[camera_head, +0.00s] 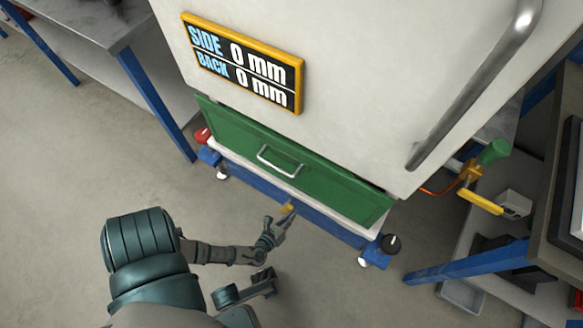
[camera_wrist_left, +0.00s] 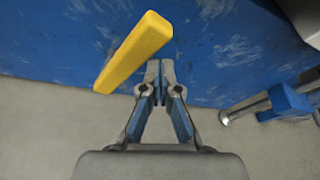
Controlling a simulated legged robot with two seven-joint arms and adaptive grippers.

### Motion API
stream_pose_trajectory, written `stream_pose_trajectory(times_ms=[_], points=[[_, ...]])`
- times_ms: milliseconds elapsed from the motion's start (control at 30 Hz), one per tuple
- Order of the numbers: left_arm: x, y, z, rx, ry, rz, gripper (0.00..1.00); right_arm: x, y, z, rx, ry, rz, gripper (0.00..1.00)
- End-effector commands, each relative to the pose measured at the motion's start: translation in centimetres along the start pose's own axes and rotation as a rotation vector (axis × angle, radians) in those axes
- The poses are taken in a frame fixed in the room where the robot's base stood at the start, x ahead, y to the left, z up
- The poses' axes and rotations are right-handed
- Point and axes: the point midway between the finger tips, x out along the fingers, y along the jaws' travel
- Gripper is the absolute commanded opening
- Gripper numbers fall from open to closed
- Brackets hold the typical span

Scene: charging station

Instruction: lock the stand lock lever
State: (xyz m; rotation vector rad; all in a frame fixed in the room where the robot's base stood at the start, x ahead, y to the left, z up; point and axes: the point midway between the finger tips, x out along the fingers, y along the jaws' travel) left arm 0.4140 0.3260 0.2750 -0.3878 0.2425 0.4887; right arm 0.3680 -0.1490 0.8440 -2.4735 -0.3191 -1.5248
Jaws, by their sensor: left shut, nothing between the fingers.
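The yellow lock lever (camera_head: 287,208) sticks out from the front of the blue stand base (camera_head: 325,222), below the green drawer. In the left wrist view the lever (camera_wrist_left: 134,52) is a slanted yellow bar in front of the blue panel (camera_wrist_left: 225,45). My left gripper (camera_head: 280,228) is just in front of the lever in the head view. In the wrist view its fingertips (camera_wrist_left: 160,72) are shut together and empty, right beside the lever on its lower right side. I cannot tell whether they touch it.
A green drawer (camera_head: 300,168) with a metal handle is above the base. Feet with a red knob (camera_head: 202,135) and a black knob (camera_head: 391,244) stand at its ends. A blue-legged table (camera_head: 150,100) is on the left, another yellow handle (camera_head: 480,201) on the right. Floor in front is clear.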

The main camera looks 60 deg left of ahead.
Motion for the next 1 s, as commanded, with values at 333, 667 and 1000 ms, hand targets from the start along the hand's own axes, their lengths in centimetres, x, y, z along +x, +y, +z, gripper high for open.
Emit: stream_pose_trajectory(times_ms=[333,667,1000], points=[[-0.6,2.0,1.7,-0.086,0.001,-0.031,0.00,-0.3,0.0,0.0,0.001,-0.009,0.004,0.40],[-0.8,3.1,2.4,-0.122,-0.002,-0.040,0.00,-0.2,0.0,0.1,0.000,-0.002,0.000,0.40],[-0.8,3.6,2.7,-0.120,-0.007,-0.034,0.00,0.3,0.0,-0.1,-0.001,0.015,-0.004,0.40]])
